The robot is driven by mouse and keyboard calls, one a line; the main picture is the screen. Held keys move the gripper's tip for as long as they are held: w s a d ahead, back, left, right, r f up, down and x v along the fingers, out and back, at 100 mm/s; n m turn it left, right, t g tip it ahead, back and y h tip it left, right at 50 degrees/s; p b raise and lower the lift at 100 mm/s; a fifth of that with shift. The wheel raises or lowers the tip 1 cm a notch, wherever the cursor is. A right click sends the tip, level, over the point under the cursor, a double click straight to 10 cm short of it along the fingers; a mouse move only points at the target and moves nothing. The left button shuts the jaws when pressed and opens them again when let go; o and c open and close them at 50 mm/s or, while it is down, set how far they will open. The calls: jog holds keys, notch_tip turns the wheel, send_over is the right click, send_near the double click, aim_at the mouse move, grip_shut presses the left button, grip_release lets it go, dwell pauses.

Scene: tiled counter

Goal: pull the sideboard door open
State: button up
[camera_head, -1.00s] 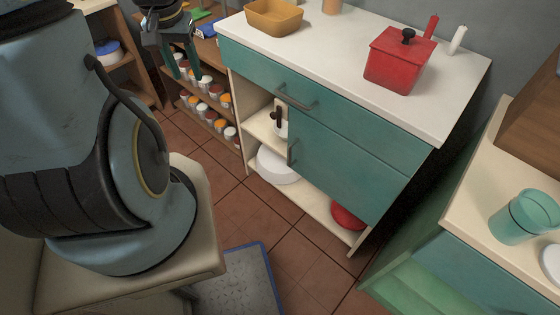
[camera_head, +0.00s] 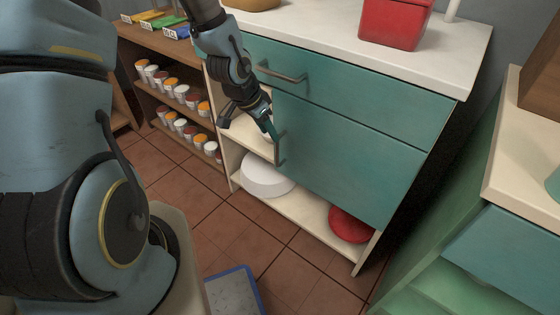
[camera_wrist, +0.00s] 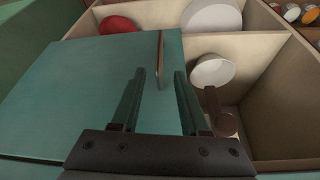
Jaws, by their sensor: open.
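The sideboard door (camera_head: 340,158) is a teal panel below a teal drawer, and it looks closed. Its vertical bar handle (camera_head: 281,148) is near the door's left edge. In the wrist view the door (camera_wrist: 85,75) fills the left, and the handle (camera_wrist: 160,60) stands out from it. My gripper (camera_head: 272,132) is at the handle's upper part in the head view. In the wrist view my gripper (camera_wrist: 158,80) is open, with the handle between the lines of its two fingers, slightly beyond the tips. I cannot tell whether the fingers touch it.
The drawer handle (camera_head: 282,74) is just above my gripper. Open compartments left of the door hold a white bowl (camera_wrist: 212,71) and brown things. A white round dish (camera_head: 266,178) and a red one (camera_head: 349,224) are on the bottom shelf.

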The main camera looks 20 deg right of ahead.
send_over(280, 164)
notch_tip(280, 164, down, 10)
jog(key=shift+f+b, duration=0.1)
jog(key=shift+b, duration=0.25)
grip_shut()
dwell(1.3)
